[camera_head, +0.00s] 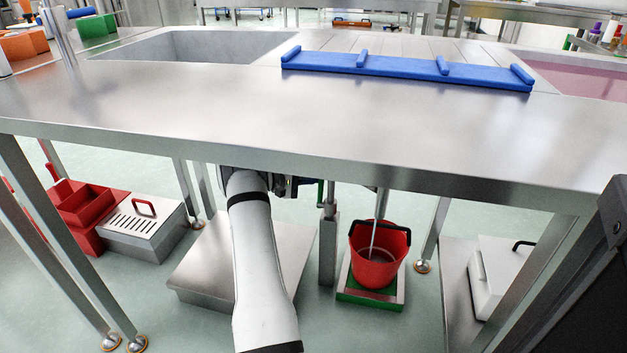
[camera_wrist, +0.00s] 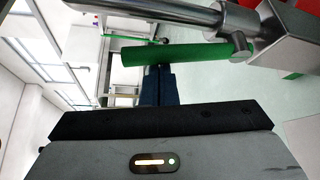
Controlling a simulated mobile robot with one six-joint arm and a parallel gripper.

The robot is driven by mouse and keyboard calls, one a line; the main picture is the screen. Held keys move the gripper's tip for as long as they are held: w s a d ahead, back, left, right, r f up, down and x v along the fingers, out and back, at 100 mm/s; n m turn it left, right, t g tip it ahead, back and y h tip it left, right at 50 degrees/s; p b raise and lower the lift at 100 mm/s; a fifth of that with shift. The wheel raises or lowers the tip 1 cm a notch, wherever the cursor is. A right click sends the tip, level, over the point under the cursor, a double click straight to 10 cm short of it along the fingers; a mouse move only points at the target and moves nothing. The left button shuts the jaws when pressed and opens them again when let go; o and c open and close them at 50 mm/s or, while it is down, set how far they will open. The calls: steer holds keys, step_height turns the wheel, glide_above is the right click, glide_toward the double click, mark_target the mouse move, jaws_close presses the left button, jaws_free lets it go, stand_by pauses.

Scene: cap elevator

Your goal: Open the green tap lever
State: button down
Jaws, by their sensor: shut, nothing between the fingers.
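The green tap lever (camera_wrist: 175,53) is a green bar in the wrist view, joined at its right end to a metal pipe fitting (camera_wrist: 240,30). My gripper (camera_wrist: 158,70) is shut and empty, its dark fingertips at the lever's lower edge; I cannot tell whether they touch. In the head view, my white arm reaches under the steel counter, and my gripper (camera_head: 292,186) is partly hidden by the counter edge. A small part of the green lever (camera_head: 320,190) shows just right of it, beside a vertical metal pipe (camera_head: 328,235).
The steel counter (camera_head: 250,110) hangs over my arm. A red bucket (camera_head: 375,270) stands on a green-edged platform (camera_head: 370,299), with a thin pale line running into it. A low metal box (camera_head: 205,275) lies under my arm. Table legs stand at both sides.

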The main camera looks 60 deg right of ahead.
steer(key=w+d+f, duration=0.1)
steer(key=w+d, duration=0.1)
steer(key=d, duration=0.1)
steer(key=p+v, duration=0.3)
steer(key=v, duration=0.6)
steer(key=shift+w+a+p, duration=0.2)
steer(key=shift+a+p, duration=0.05)
steer(key=shift+p, duration=0.05)
steer(key=shift+f, duration=0.1)
